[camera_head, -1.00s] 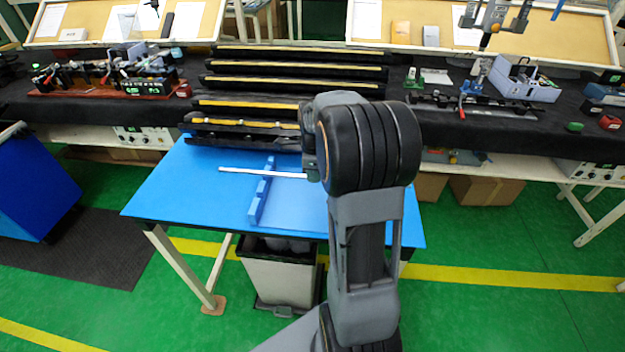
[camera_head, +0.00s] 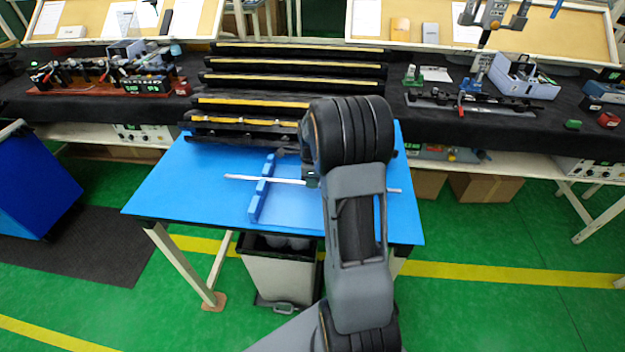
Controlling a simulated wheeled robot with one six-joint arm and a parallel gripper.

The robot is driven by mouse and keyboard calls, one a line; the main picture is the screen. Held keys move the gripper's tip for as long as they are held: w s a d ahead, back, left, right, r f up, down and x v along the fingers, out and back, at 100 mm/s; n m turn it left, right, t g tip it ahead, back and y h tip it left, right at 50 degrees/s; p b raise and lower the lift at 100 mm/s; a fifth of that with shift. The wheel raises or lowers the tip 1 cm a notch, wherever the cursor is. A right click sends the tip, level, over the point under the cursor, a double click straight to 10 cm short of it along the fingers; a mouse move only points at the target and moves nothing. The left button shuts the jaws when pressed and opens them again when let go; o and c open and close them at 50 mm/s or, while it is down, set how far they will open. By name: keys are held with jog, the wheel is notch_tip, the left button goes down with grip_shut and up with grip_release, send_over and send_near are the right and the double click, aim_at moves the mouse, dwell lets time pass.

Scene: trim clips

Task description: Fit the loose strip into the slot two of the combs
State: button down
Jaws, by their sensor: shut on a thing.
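The loose strip (camera_head: 245,178) is a thin, pale bar lying crosswise over the blue table. A blue comb (camera_head: 258,202) stands under its left part. The strip crosses this comb near its middle; I cannot tell whether it is in a slot or above it. My gripper (camera_head: 312,180) is shut on the strip, right of the comb, and is mostly hidden by my own wrist. The strip's right end (camera_head: 394,190) shows beyond my arm. Any second comb is largely hidden behind my arm.
The blue table (camera_head: 180,190) is clear on its left. Several black racks with yellow strips (camera_head: 250,103) stand along its back. A bin (camera_head: 280,275) stands below the front edge. A black workbench (camera_head: 440,125) with tools and fixtures runs behind.

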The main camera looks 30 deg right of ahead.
jog(key=shift+f, duration=0.1)
jog(key=shift+f, duration=0.15)
jog(key=c, duration=1.1)
grip_release()
jog(key=shift+c, duration=0.2)
notch_tip(320, 180, up, 12)
jog(key=s+a+r+n+t, duration=0.1)
jog(key=s+a+n+t, duration=0.1)
jog(key=s+a+n, duration=0.6)
jog(key=s+a+n+t, duration=0.2)
jog(key=s+a+n, duration=0.6)
jog(key=n, duration=1)
jog(key=shift+s+a+r, duration=0.15)
jog(key=shift+a+r, duration=0.25)
jog(key=shift+a, duration=0.7)
